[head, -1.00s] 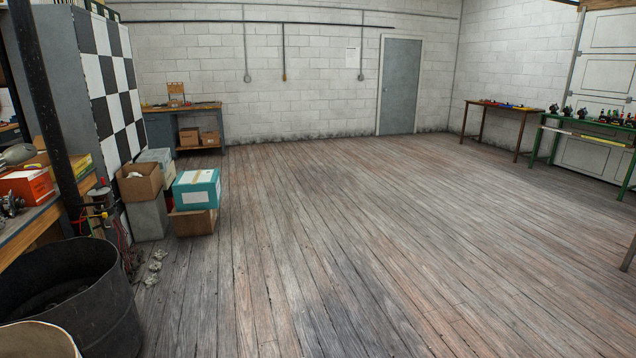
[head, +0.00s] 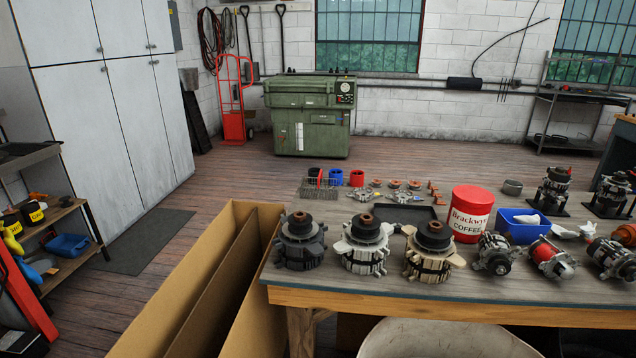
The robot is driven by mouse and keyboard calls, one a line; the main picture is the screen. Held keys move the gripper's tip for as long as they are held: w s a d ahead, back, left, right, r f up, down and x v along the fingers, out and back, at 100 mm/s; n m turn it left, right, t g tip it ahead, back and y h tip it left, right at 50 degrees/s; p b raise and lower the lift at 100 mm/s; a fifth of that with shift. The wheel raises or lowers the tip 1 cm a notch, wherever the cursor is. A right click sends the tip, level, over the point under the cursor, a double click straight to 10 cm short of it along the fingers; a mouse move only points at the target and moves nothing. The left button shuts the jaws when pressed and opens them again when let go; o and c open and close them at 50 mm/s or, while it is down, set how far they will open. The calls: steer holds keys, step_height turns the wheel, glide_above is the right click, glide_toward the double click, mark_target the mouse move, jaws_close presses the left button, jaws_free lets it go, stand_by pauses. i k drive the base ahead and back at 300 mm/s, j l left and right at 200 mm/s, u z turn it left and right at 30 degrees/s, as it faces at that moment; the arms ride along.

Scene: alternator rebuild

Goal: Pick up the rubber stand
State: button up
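I cannot tell for sure which thing is the rubber stand. A small dark grey round piece (head: 512,187) sits on the workbench (head: 330,297) in the head view, to the right of the red coffee can (head: 470,214). Black stands also show under upright alternator parts at the right; one such stand (head: 547,208) is near the blue bin. My gripper is not in view.
Three upright rotors, the leftmost (head: 301,243) near the corner, line the bench's front edge. Alternators (head: 496,254) and a blue bin (head: 525,226) crowd its right. A tall open cardboard box (head: 185,290) stands against its left. Floor (head: 215,185) beyond is clear.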

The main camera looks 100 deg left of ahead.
mark_target(66, 204)
steer(key=i+j+u, duration=0.1)
steer(key=u, duration=0.3)
steer(key=i+u, duration=0.15)
steer(key=u, duration=0.3)
steer(key=i+u, duration=0.15)
steer(key=u, duration=0.25)
steer(key=i+u, duration=0.15)
steer(key=u, duration=0.3)
steer(key=i+l+u, duration=0.1)
steer(key=u, duration=0.3)
steer(key=i+u, duration=0.4)
steer(key=k+l, duration=0.05)
steer(key=k, duration=0.05)
